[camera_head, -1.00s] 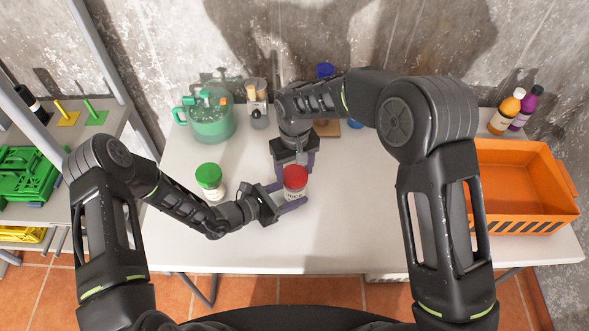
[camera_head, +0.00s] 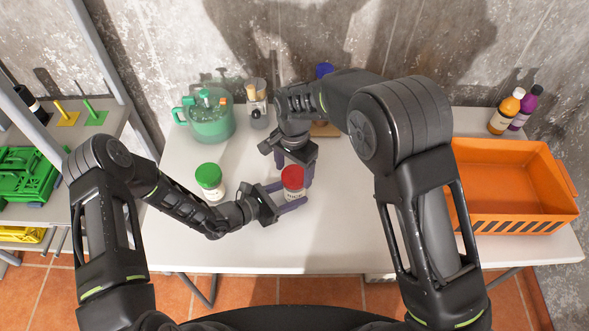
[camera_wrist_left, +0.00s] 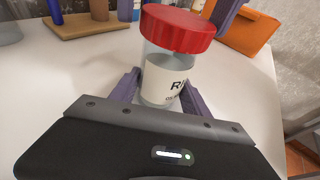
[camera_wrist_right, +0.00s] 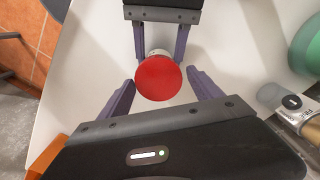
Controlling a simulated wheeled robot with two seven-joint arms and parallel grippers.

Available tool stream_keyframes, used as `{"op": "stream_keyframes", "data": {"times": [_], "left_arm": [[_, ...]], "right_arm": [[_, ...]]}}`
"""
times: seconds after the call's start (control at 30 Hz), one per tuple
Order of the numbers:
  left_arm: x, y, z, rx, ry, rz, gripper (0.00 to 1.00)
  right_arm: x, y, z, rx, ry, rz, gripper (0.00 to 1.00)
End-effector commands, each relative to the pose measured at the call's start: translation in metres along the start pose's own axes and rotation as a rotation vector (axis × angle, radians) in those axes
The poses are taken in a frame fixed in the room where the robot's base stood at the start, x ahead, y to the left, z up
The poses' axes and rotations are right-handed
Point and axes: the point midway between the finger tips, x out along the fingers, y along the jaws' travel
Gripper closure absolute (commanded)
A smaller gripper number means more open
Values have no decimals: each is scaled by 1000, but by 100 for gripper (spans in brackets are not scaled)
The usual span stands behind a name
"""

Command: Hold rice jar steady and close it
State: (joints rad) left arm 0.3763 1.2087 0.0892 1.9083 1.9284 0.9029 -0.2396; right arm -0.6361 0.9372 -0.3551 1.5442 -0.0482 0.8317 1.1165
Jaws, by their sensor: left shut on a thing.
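The rice jar (camera_head: 292,195) is clear with a white label and a red lid (camera_head: 292,176). It stands upright near the table's front. In the left wrist view the lid (camera_wrist_left: 180,28) sits on top of the jar (camera_wrist_left: 164,80); I cannot tell whether it is fully tightened. My left gripper (camera_head: 292,197) is shut on the jar body from the left. My right gripper (camera_wrist_right: 160,78) is above the jar, pointing down. Its fingers are on both sides of the lid with gaps, so it is open. In the head view the right gripper (camera_head: 290,164) partly hides the area behind the lid.
A green-lidded jar (camera_head: 209,180) stands left of the rice jar, close to my left arm. An orange crate (camera_head: 510,227) and two bottles (camera_head: 506,111) are right. The table's right-centre is clear.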

Motion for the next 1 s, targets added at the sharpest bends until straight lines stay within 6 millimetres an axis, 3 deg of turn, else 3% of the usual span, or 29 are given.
{"op": "stream_keyframes", "data": {"times": [0.23,0.37,0.8,1.0], "left_arm": [[0,0,1,0,-3,1,100],[0,0,1,0,-3,1,100],[0,0,1,0,-3,1,100],[0,0,1,0,-3,1,100]], "right_arm": [[0,1,-1,-7,1,1,25],[0,1,-2,-101,0,1,25],[0,1,-2,-990,0,1,25],[0,1,-1,-1199,0,2,25]]}}
